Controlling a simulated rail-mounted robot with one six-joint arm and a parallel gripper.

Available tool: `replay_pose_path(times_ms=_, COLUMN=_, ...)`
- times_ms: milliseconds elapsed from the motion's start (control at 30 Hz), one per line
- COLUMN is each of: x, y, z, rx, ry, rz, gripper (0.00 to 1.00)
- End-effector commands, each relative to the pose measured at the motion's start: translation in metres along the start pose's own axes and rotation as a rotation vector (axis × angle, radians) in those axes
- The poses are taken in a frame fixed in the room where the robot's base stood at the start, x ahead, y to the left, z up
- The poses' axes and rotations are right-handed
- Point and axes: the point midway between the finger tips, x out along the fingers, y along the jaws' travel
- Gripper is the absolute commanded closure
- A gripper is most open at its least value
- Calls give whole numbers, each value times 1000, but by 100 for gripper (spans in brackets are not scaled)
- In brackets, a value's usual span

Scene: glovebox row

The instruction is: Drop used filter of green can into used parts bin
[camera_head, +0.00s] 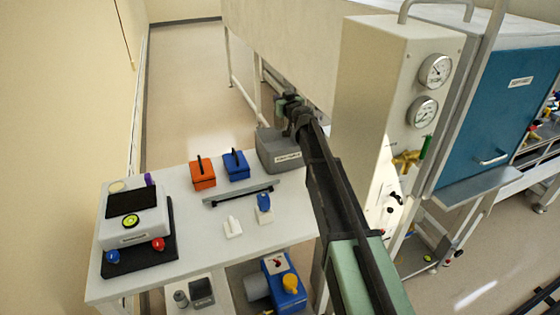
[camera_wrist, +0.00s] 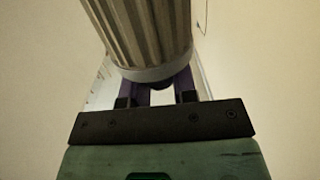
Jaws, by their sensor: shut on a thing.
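My gripper (camera_wrist: 158,96) is shut on a pale, ribbed, cylindrical filter (camera_wrist: 145,32) that fills the upper middle of the wrist view. The purple fingers grip the filter at its smooth end band. In the head view, my arm reaches away to the back, and its dark wrist end shows above and behind a grey box-shaped bin (camera_head: 272,152) with a white label too small to read. The bin stands at the back right corner of the white table. The filter cannot be made out in the head view, and the bin's inside is hidden. I cannot identify a green can.
Orange (camera_head: 203,174) and blue (camera_head: 236,166) boxes with handles stand on the white table (camera_head: 185,240), left of the bin. A white device (camera_head: 132,218) stands at the left. A cream gauge panel (camera_head: 385,90) rises close to the right of my arm.

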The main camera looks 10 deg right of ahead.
Motion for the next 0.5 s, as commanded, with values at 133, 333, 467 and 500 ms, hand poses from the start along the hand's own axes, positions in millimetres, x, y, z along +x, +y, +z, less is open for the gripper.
replay_pose_path(times_ms=133, x=1, y=0, z=23, rx=0, ry=0, rz=0, gripper=100)
replay_pose_path(times_ms=333, x=1, y=0, z=22, rx=0, ry=0, rz=0, gripper=100)
replay_pose_path(times_ms=467, x=1, y=0, z=22, rx=0, ry=0, rz=0, gripper=66)
replay_pose_path(times_ms=500, x=1, y=0, z=22, rx=0, ry=0, rz=0, gripper=60)
